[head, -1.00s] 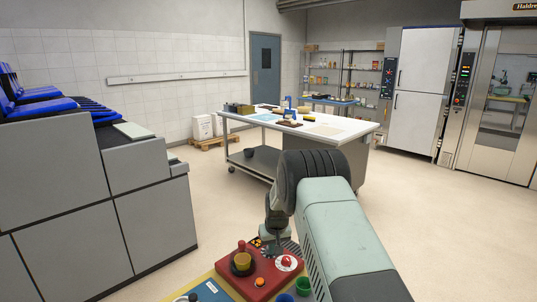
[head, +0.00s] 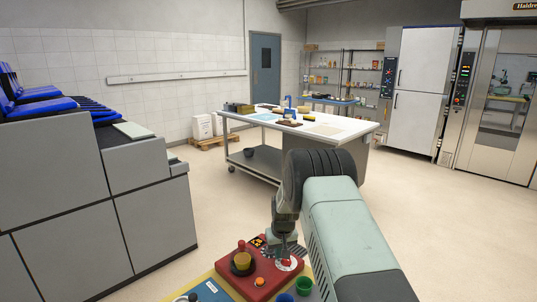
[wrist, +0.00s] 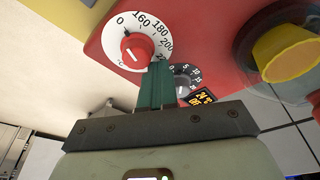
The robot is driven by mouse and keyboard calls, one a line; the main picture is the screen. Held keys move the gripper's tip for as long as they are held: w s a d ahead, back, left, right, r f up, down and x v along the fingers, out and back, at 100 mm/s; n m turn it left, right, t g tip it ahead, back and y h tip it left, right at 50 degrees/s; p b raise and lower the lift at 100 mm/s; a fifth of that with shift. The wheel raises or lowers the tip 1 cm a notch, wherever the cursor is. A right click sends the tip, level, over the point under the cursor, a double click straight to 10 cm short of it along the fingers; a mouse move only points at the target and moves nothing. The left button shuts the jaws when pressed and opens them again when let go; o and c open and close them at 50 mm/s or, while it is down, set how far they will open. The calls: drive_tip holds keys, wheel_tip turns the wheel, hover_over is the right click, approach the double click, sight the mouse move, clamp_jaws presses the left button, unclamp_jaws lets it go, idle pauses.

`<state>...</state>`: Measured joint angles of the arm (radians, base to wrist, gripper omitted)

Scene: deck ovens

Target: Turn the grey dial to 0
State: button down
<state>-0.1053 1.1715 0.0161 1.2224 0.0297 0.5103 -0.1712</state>
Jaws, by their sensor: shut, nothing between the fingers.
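The grey dial (wrist: 182,84) is on the red control panel, with a dark scale numbered 0, 5, 10 and 15. Its pointer is too small to read. My gripper (wrist: 158,68) is shut and empty, with its green fingertips overlapping the left edge of the grey dial in the wrist view. They also overlap the lower right edge of the white-scaled dial with a red knob (wrist: 133,48). Whether they touch either is unclear. In the head view my gripper (head: 286,254) points down at the red panel (head: 242,277), partly covering the dials.
A yellow button (wrist: 287,52) in a dark collar stands on the panel. A small lit display (wrist: 202,97) sits beside the grey dial. An orange button (head: 260,282) and a green one (head: 303,284) are near the panel's front. A white worktable (head: 330,128) stands beyond.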

drive_tip(key=r, duration=0.6)
drive_tip(key=shift+w+a+r, duration=0.15)
drive_tip(key=shift+a+r, duration=0.05)
drive_tip(key=shift+a, duration=0.1)
drive_tip(key=shift+a+f, duration=0.35)
drive_tip(key=shift+f, duration=0.65)
drive_tip(key=shift+a+f, duration=0.3)
drive_tip(key=shift+f, duration=0.7)
drive_tip(key=shift+a+f, duration=0.35)
drive_tip(key=shift+f, duration=0.65)
drive_tip(key=shift+w+d, duration=0.25)
drive_tip(key=shift+d, duration=0.3)
drive_tip(key=shift+r, duration=0.1)
